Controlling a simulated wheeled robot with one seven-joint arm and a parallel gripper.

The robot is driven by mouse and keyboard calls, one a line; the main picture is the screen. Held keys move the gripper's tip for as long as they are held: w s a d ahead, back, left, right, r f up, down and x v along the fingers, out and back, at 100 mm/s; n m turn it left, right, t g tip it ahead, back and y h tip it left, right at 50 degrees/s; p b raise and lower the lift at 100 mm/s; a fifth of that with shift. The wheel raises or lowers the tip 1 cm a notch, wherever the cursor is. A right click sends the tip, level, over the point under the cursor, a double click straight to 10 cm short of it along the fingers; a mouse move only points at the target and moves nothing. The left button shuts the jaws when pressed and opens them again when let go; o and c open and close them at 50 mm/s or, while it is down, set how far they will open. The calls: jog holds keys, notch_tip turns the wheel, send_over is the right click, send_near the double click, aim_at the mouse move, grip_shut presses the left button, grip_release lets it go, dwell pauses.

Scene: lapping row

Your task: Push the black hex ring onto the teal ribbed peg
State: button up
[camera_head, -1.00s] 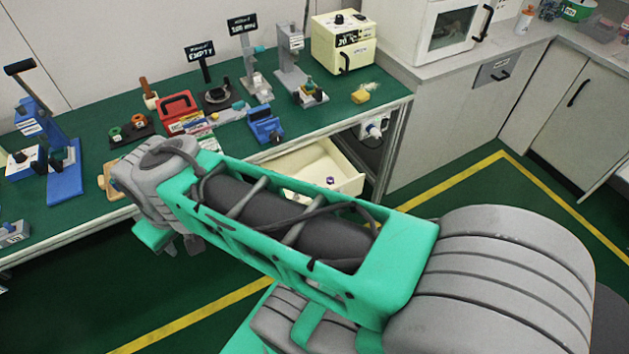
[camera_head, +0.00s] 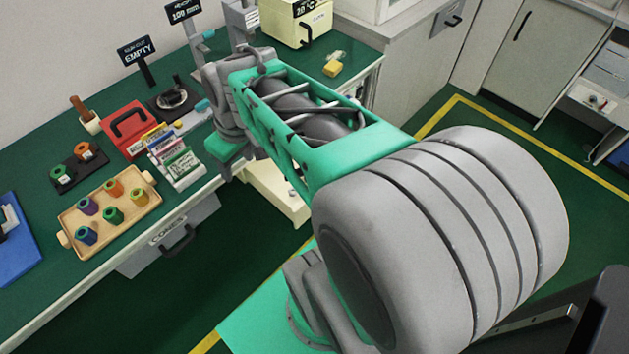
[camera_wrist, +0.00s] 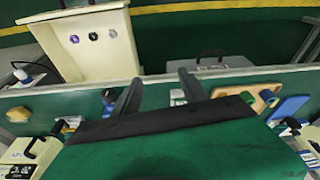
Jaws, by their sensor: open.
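My gripper (camera_wrist: 160,77) is open and empty in the wrist view, its two dark fingers apart over the bench edge. In that view a small black ring (camera_wrist: 93,36) lies in an open cream drawer (camera_wrist: 118,62), between a purple piece and a pale grey one. It looks like the black hex ring, but its shape is too small to tell. The ring is apart from my fingers, up and to the left of them. The drawer also shows in the head view (camera_head: 268,196), partly behind my arm, which hides the gripper there. I cannot pick out the teal ribbed peg for sure.
A wooden tray (camera_head: 75,218) holds several coloured ribbed pieces. A black plate (camera_head: 72,180) with green and orange pieces, a red toolbox (camera_head: 122,148) and a box of cards (camera_head: 186,181) stand on the green bench. A closed grey drawer (camera_head: 145,262) sits under the bench.

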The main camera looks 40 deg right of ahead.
jog(key=d+f+n+t+y+b, duration=0.15)
jog(key=d+f+n+b, duration=0.25)
jog(key=d+f+b, duration=1.2)
jog(key=shift+y, duration=0.25)
jog(key=d+f+p, duration=0.1)
jog(key=d+f, duration=0.1)
jog(key=f, duration=0.2)
jog(key=w+d+f+p, duration=0.1)
jog(key=d+f+p, duration=0.1)
jog(key=f, duration=0.2)
jog(key=d+f+p, duration=0.1)
jog(key=d+f, duration=0.1)
jog(key=f, duration=0.2)
jog(key=shift+w+f, duration=0.15)
jog(key=shift+f, duration=0.05)
jog(key=shift+p, duration=0.3)
jog(key=shift+g, duration=0.25)
jog(key=shift+c, duration=0.5)
grip_shut()
